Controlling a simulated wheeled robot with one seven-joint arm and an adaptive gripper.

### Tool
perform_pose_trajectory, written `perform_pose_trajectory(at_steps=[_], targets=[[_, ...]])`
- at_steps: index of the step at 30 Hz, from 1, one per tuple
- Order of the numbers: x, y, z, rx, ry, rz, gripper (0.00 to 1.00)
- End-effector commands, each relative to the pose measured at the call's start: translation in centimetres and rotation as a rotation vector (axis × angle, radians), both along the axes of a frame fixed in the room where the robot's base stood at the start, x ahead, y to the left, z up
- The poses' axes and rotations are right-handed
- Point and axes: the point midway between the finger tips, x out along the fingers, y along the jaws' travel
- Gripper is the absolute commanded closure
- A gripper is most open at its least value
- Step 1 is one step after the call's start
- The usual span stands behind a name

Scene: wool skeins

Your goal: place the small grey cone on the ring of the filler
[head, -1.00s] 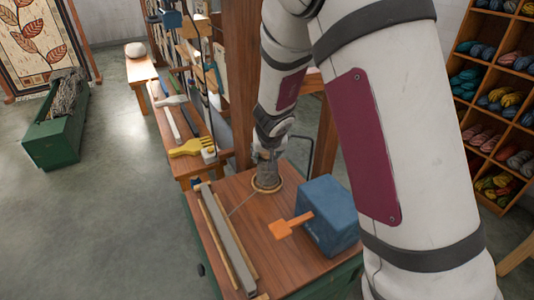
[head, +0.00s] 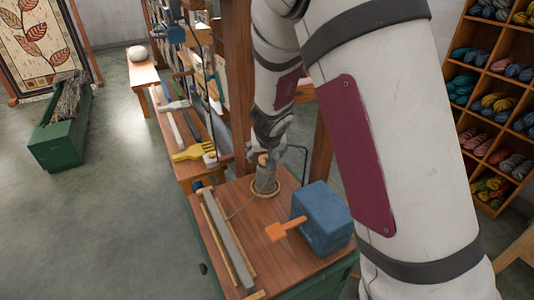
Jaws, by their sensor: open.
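The small grey cone (head: 264,179) stands upright at the back of the wooden-topped bench, with its tan tip showing. It stands at the pale round ring (head: 267,195), whose rim shows around its foot; I cannot tell if it is exactly centred. The filler appears to be this bench unit, with a blue box (head: 322,217) and an orange handle (head: 285,229) to the right of the ring. My gripper (head: 268,154) is open, at the cone's tip and just above it. The fingers are small and partly merge with the tip, so contact is unclear.
A grey bar (head: 229,242) between wooden strips lies at the bench's left. A wooden post (head: 240,80) rises behind. A tool bench with a yellow comb (head: 194,152) stands back left. Yarn shelves (head: 495,110) are at right. Bare wood lies in front of the ring.

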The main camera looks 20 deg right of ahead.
Motion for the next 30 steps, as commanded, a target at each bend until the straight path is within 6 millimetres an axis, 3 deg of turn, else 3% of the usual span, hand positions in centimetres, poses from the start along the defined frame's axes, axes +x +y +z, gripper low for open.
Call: perform_pose_trajectory(at_steps=[1, 9, 20, 23, 26, 30], targets=[[-0.7, 0.1, 1.1, -0.002, -0.001, 0.003, 0.34], [-2.4, 0.5, 3.8, -0.002, 0.0, 0.003, 0.34], [-3.1, 0.7, 5.1, 0.015, -0.002, 0.005, 0.34], [-3.8, 1.5, 6.8, 0.067, -0.009, 0.026, 0.34], [-5.5, 2.8, 9.9, 0.149, -0.014, 0.068, 0.34], [-9.3, 4.4, 14.9, 0.253, -0.011, 0.144, 0.34]])
